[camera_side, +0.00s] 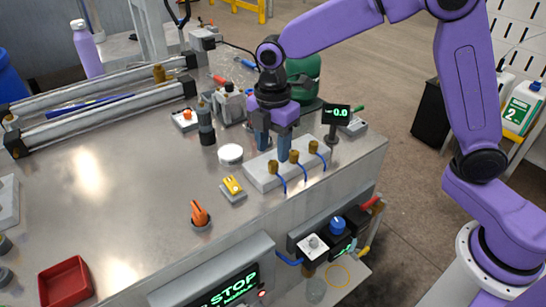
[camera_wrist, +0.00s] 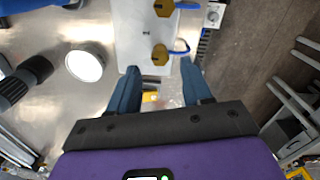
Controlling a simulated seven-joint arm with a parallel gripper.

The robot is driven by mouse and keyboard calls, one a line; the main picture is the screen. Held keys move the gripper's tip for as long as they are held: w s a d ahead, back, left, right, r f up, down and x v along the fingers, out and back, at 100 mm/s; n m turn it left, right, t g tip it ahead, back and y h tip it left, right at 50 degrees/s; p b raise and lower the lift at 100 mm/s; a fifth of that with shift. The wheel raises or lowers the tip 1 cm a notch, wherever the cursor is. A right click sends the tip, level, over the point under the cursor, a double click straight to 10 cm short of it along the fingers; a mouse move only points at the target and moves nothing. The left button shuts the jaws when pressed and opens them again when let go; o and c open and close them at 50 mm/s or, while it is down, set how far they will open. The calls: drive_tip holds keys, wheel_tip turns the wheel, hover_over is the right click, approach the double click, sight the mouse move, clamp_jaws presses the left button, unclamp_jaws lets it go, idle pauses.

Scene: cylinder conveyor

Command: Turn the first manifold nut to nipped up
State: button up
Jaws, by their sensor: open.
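The manifold (camera_side: 256,180) is a pale block carrying three brass nuts with blue tubes: a left nut (camera_side: 273,167), a middle nut (camera_side: 294,156) and a right nut (camera_side: 313,147). Which one is called first is not marked. In the wrist view, the nearest nut (camera_wrist: 160,55) lies just ahead of the gap of my gripper (camera_wrist: 160,69), apart from both fingers. Another nut (camera_wrist: 165,7) shows at the top edge. Nothing is held.
A small display (camera_side: 337,114) stands right of the manifold, reading about 0.0. A white round cap (camera_side: 230,153), a yellow switch (camera_side: 233,186) and an orange knob (camera_side: 199,214) are left of it. A red tray (camera_side: 66,283) lies front left. The table's middle is clear.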

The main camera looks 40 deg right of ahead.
sight(273, 163)
drive_tip(key=shift+f, duration=1.9)
drive_tip(key=shift+c, duration=0.3)
clamp_jaws()
